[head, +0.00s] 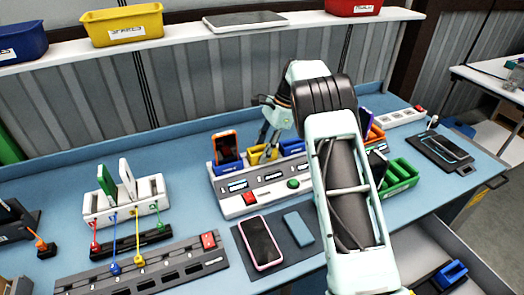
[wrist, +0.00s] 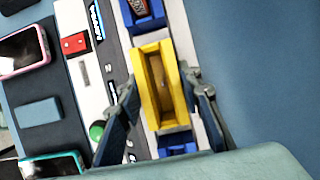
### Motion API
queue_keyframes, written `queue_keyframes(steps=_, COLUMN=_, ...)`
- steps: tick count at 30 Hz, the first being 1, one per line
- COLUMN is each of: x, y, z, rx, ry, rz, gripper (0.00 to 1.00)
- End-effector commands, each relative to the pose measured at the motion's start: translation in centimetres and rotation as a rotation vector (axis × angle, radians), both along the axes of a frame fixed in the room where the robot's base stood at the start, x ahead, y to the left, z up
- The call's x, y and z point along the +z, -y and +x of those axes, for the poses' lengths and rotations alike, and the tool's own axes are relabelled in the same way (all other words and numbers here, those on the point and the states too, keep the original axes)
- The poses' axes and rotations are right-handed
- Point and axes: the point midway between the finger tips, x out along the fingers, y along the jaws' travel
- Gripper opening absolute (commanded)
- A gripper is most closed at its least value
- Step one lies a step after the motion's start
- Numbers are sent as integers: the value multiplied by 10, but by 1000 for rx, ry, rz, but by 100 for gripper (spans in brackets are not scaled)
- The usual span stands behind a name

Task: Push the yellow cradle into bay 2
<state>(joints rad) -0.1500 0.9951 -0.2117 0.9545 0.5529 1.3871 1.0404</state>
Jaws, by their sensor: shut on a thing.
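The yellow cradle (wrist: 154,92) is an empty open-topped holder. In the wrist view it lies between two blue cradles, in the middle place of the pale dock station (wrist: 73,72), beside bay 2's marking. My gripper (wrist: 167,95) has one finger on each long side of it and is shut on it. In the head view the yellow cradle (head: 255,156) shows at the back of the dock station (head: 235,207), partly hidden by my gripper (head: 268,146). I cannot tell whether it is fully seated.
A blue cradle with an orange phone (head: 227,146) stands left of the yellow one, and another blue cradle (head: 291,147) stands right. A red button (head: 250,198) and a green button (head: 293,184) are on the station front. A pink-edged phone (head: 260,242) lies on a dark mat before it.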

Motion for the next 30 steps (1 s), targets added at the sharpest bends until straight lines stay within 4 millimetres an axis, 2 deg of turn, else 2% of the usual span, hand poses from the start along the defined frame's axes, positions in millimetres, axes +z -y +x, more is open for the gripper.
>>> queue_keyframes(steps=1, x=-8, y=1, z=-4, rx=1, ry=-14, rz=-6, gripper=8)
queue_keyframes(steps=10, x=-9, y=2, z=-4, rx=1, ry=-15, rz=-6, gripper=8)
queue_keyframes(steps=11, x=-9, y=2, z=-4, rx=1, ry=-15, rz=-6, gripper=36)
queue_keyframes(steps=16, x=-9, y=2, z=-4, rx=1, ry=-15, rz=-6, gripper=53)
queue_keyframes(steps=30, x=-5, y=3, z=-2, rx=-1, ry=-8, rz=-7, gripper=53)
